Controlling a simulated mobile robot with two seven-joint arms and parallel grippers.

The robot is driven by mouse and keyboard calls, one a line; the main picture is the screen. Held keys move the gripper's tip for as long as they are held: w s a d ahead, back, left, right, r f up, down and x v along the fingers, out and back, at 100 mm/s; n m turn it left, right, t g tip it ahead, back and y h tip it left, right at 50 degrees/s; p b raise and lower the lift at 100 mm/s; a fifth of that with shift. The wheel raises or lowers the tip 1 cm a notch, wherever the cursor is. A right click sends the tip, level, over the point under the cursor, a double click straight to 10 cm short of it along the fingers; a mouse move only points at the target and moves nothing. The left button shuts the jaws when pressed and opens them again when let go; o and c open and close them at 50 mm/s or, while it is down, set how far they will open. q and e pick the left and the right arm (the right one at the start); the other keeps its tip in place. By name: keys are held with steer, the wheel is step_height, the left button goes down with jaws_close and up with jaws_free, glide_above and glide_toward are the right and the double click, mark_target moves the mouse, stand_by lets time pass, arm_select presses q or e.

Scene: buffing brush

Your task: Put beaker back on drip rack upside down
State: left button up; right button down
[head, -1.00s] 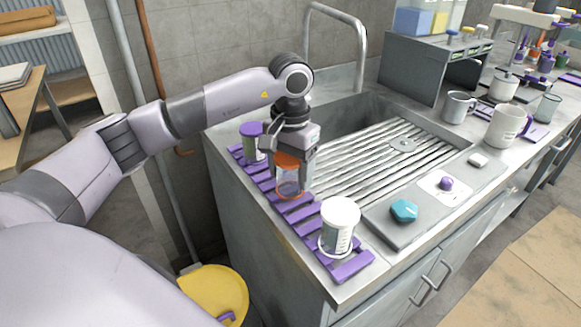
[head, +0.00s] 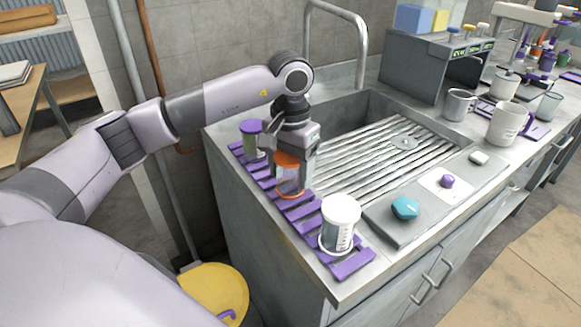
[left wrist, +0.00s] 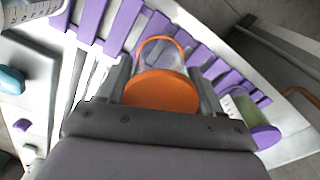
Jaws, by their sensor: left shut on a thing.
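The beaker (head: 290,181) is clear with an orange base and an orange rim. It is upside down, base up and rim down, over the middle of the purple slatted drip rack (head: 349,266). My left gripper (head: 297,165) is shut on the beaker near its base. In the left wrist view the orange base (left wrist: 163,91) lies between the fingers, with the rim ring beyond it over the slats. The rim is at or just above the slats; I cannot tell if it touches. My right gripper is not in view.
A white-topped beaker (head: 341,222) stands at the rack's near end. A purple-topped container (head: 251,138) with green contents stands at its far end. The sink (head: 365,160) lies right of the rack. A teal object (head: 405,208) sits on the counter. A yellow bin (head: 215,290) is below.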

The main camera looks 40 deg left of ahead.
arm_select(q)
steer(key=shift+f+b, duration=0.3)
steer(key=shift+f, duration=0.05)
steer(key=o, duration=1.3)
steer(key=shift+c, duration=0.2)
steer(key=shift+r+b, duration=0.3)
steer(key=shift+r, duration=3.3)
